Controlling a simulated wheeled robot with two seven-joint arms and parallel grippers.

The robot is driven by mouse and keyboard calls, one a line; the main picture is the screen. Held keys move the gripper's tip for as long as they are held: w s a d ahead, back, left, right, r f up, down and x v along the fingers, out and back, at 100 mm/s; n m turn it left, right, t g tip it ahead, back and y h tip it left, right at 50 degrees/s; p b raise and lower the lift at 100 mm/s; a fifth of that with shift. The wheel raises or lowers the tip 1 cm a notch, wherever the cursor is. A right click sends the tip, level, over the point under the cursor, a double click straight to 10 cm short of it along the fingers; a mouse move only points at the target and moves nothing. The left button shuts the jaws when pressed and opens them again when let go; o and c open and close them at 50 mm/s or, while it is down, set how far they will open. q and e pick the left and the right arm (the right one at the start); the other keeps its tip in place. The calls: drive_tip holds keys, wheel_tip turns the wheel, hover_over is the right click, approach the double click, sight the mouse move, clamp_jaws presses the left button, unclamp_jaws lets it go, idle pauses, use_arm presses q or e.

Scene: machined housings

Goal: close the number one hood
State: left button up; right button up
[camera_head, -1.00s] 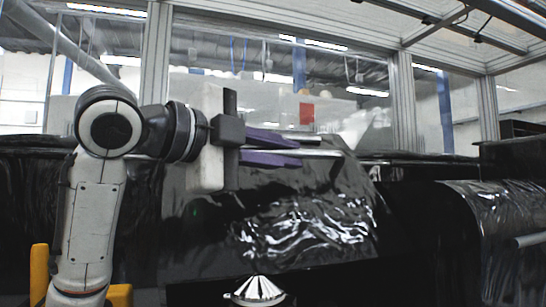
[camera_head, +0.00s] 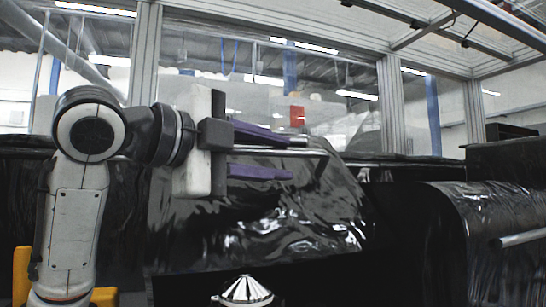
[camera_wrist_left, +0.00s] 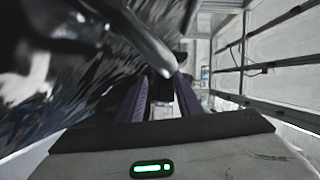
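The hood in front of me is a glossy black panel (camera_head: 270,225), with a silver bar handle (camera_head: 312,153) along its upper part. My left gripper (camera_head: 297,159) is open at the bar. Its upper purple finger lies above the bar and its lower one below it, with a gap to the lower finger. In the left wrist view the purple fingers (camera_wrist_left: 160,100) stand apart, and the blurred grey bar (camera_wrist_left: 145,38) shows beyond them. I cannot tell whether a finger touches the bar. No number shows on the hood. My right gripper is not in view.
Another black hood (camera_head: 500,205) with its own bar handle (camera_head: 522,238) stands at the right, its bar lower in the picture. A shiny metal cone (camera_head: 245,290) is at the bottom centre. Metal frame posts (camera_head: 393,105) and clear panels stand behind.

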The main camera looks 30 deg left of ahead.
use_arm(q)
drive_tip(key=v, duration=1)
drive_tip(key=shift+b, duration=0.35)
drive_tip(key=shift+s, duration=0.15)
